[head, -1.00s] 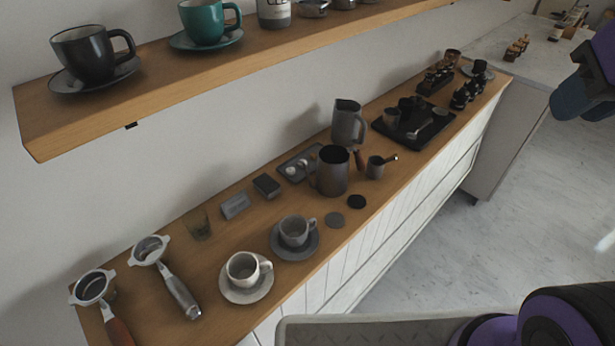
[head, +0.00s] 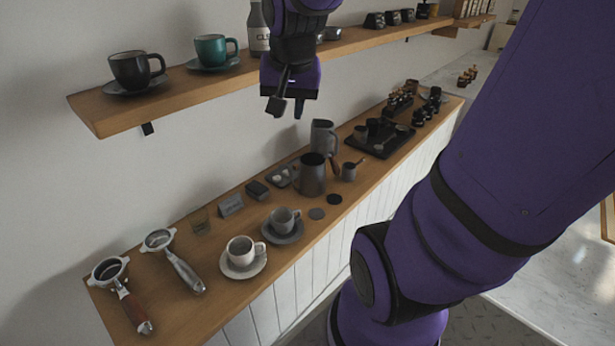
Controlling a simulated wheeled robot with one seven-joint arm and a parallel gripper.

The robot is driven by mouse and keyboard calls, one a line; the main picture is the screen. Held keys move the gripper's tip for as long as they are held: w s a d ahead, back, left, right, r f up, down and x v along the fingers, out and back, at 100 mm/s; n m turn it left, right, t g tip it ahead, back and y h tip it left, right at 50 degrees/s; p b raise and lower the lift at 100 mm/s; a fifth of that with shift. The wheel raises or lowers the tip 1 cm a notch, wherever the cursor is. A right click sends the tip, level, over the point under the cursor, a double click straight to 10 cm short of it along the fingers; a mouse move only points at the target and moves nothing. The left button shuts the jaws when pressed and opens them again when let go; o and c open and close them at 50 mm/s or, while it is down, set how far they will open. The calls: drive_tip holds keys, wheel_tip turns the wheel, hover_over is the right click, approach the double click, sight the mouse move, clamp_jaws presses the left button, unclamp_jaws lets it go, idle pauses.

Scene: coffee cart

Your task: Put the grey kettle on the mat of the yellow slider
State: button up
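Two grey jugs stand upright on the wooden counter (head: 221,279): a dark grey one (head: 309,178) near the middle and another grey one with a side handle (head: 322,141) just behind it. I cannot tell which is the kettle. I see no yellow slider. My gripper (head: 287,108) hangs in the air above and left of the jugs, fingers pointing down, apart and empty. It touches nothing on the counter.
A wall shelf (head: 95,116) with cups and a bottle runs above the counter, close to my gripper. Two cups on saucers (head: 262,262) and two portafilters (head: 187,272) stand at the near end. A black tray (head: 397,148) with small items lies farther back.

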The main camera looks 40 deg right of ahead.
drive_tip(key=w+d+f+m, duration=0.4)
drive_tip(key=d+f+m, duration=0.1)
drive_tip(key=d, duration=0.1)
drive_tip(key=m+t+y, duration=0.1)
drive_tip(key=m+y, duration=0.2)
drive_tip(key=m, duration=1.1)
approach(334, 164)
drive_tip(key=x, duration=0.7)
drive_tip(key=d+x, duration=0.1)
drive_tip(key=x, duration=0.2)
drive_tip(key=shift+w+f, duration=0.35)
drive_tip(key=shift+w, duration=0.05)
drive_tip(key=shift+c, duration=0.2)
clamp_jaws()
